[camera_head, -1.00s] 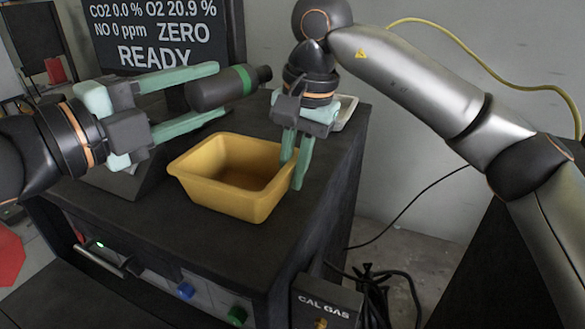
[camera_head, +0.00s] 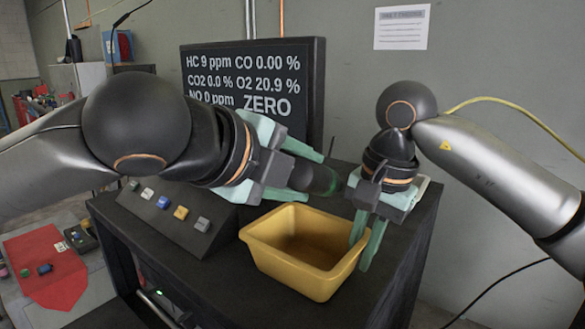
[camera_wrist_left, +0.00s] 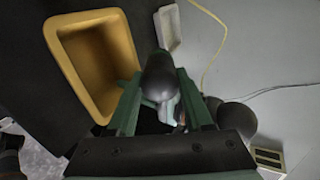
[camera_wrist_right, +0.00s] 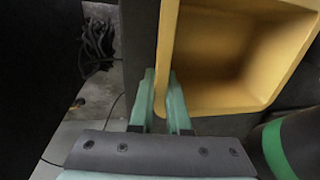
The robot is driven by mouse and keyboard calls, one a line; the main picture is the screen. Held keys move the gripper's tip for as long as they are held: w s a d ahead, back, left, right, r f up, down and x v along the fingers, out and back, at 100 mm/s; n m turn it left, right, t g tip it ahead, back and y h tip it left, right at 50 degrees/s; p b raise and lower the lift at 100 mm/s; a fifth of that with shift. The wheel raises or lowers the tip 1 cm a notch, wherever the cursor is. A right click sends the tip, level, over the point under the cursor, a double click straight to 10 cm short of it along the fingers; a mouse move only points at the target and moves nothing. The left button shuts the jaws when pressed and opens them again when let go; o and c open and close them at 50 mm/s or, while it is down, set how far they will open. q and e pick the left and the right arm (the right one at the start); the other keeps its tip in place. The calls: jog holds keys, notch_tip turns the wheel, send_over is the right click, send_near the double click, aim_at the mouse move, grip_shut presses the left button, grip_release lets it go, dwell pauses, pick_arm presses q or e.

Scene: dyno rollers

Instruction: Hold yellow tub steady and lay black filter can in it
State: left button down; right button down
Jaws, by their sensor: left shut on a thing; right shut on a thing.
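The yellow tub (camera_head: 300,275) stands upright and empty on the dark cabinet top; it also shows in the left wrist view (camera_wrist_left: 88,62). My right gripper (camera_head: 366,250) is shut on the tub's right wall, one finger inside and one outside, as the right wrist view (camera_wrist_right: 165,100) shows. My left gripper (camera_head: 312,172) is shut on the black filter can (camera_head: 316,178), which has a green band. The can is held above and behind the tub, outside its opening. In the left wrist view the can (camera_wrist_left: 159,78) lies between the fingers; its band shows in the right wrist view (camera_wrist_right: 280,150).
A monitor (camera_head: 250,85) stands behind the can. A sloped button panel (camera_head: 170,210) is left of the tub. A white tray (camera_wrist_left: 168,27) lies behind my right gripper.

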pick_arm(q)
jog(key=s+f+g+y, duration=0.1)
jog(key=s+g+y, duration=0.25)
jog(key=s, duration=0.35)
jog(key=w+f, duration=0.5)
jog(key=w, duration=0.2)
jog(key=shift+a+f+n, duration=0.15)
jog(key=shift+a+n, duration=0.05)
jog(key=shift+n, duration=0.2)
jog(key=shift+t+y, duration=0.25)
jog(key=shift+c, duration=1.1)
grip_release()
jog(key=v, duration=1.2)
